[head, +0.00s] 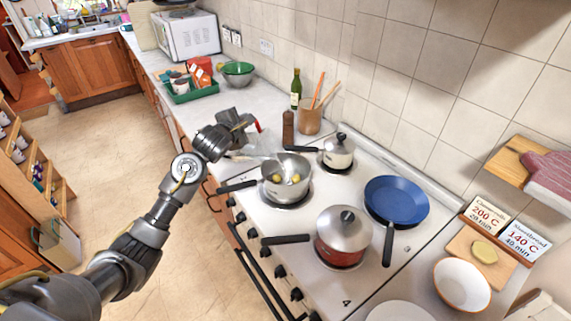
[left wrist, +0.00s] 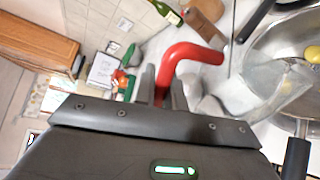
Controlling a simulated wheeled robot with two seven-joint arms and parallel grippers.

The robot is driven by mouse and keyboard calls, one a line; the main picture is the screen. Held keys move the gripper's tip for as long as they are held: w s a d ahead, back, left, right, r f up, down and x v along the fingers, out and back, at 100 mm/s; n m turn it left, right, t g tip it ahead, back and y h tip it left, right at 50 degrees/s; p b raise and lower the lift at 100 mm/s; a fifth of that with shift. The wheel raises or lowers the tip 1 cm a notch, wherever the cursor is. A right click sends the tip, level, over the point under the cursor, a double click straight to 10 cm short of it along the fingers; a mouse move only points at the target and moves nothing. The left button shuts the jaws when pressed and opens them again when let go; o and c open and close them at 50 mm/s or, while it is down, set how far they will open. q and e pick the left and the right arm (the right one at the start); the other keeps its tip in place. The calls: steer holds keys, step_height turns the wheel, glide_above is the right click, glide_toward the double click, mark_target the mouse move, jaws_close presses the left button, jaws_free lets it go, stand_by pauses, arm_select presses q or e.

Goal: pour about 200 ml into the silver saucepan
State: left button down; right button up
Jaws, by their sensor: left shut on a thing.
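My left gripper (head: 238,122) is shut on the red handle (left wrist: 185,55) of a clear jug (left wrist: 262,90). The jug appears tilted, with its clear body reaching over the saucepan's near rim in the left wrist view. In the head view the jug (head: 250,154) is faint beside the pan's rim. I cannot make out the liquid level or any stream. My right gripper is out of view.
A lidded red pan (head: 340,250), a small lidded cream pan (head: 338,158) and a blue frying pan (head: 396,200) share the hob. Behind stand a pepper mill (head: 288,129), a bottle (head: 296,90) and a utensil pot (head: 309,117). A green tray (head: 194,96) lies further left.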

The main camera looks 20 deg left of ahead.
arm_select(q)
steer(key=shift+d+r, duration=0.3)
steer(key=shift+d, duration=0.25)
steer(key=a+f+p, duration=0.1)
steer(key=a+n+p, duration=0.1)
steer(key=p, duration=0.1)
steer(key=shift+s+a+f+n+h+p, duration=0.15)
steer(key=shift+a+f+n+h+p, duration=0.15)
steer(key=shift+a+f, duration=0.1)
steer(key=shift+s+a+f, duration=0.1)
steer(key=shift+a+n+p, duration=0.4)
steer(key=shift+n+p, duration=0.4)
steer(key=shift+p, duration=0.35)
steer(key=shift+a+f+n+t+h+p, duration=0.35)
steer(key=shift+a+n+t+h+p, duration=0.1)
steer(key=shift+a+n, duration=0.15)
steer(key=shift+f, duration=0.1)
